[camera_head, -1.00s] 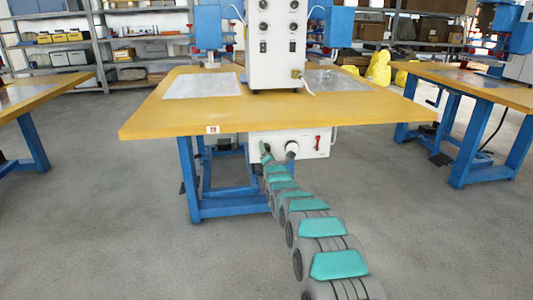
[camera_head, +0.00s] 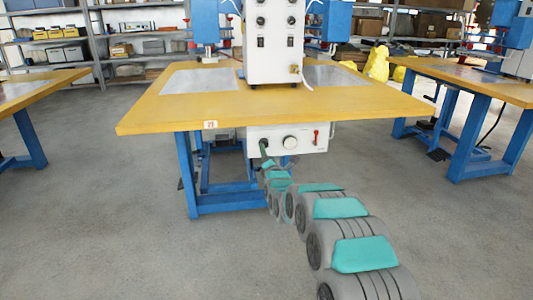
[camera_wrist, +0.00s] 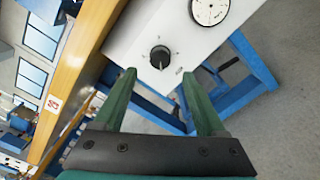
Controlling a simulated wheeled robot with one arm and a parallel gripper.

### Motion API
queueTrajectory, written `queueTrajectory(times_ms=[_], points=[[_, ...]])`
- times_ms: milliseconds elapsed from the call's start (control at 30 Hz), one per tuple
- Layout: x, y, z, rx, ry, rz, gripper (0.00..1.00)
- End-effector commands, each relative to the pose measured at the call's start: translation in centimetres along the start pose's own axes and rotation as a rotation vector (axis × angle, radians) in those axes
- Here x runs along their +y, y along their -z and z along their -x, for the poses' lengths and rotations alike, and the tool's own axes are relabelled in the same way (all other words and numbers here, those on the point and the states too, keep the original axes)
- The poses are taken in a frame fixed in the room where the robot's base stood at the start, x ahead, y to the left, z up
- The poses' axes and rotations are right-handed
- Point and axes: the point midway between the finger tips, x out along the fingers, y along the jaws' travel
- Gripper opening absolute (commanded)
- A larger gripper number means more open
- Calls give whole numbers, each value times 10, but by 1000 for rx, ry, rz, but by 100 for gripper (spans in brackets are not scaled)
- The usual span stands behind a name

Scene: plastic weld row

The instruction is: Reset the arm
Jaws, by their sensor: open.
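My gripper (camera_wrist: 157,76) is open and empty, its two green fingers apart. In the wrist view a black knob (camera_wrist: 159,57) on a white control box (camera_wrist: 150,28) shows just beyond the gap between the fingertips; neither finger seems to touch it. In the head view my gripper (camera_head: 264,149) is at the left part of the box front (camera_head: 308,144), under the table, and the knob is hidden there. My grey and teal arm stretches from the lower right up to the box.
The box has a round gauge (camera_wrist: 209,10) and a red lever (camera_head: 317,136). The yellow tabletop (camera_head: 160,115) overhangs close to my gripper, with blue legs (camera_head: 187,175) below. A white welding machine (camera_head: 273,45) stands on top. The grey floor in front is clear.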

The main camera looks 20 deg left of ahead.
Motion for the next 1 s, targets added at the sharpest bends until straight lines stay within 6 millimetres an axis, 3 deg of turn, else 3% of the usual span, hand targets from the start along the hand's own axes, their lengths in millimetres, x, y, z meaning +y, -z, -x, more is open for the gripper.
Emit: queueTrajectory(times_ms=[200,733,867,1000], points=[[-1,0,10,-1,0,1,73],[-1,-2,11,1,4,-5,73],[-5,-16,20,16,50,-72,73],[-18,-45,47,47,171,-241,73]])
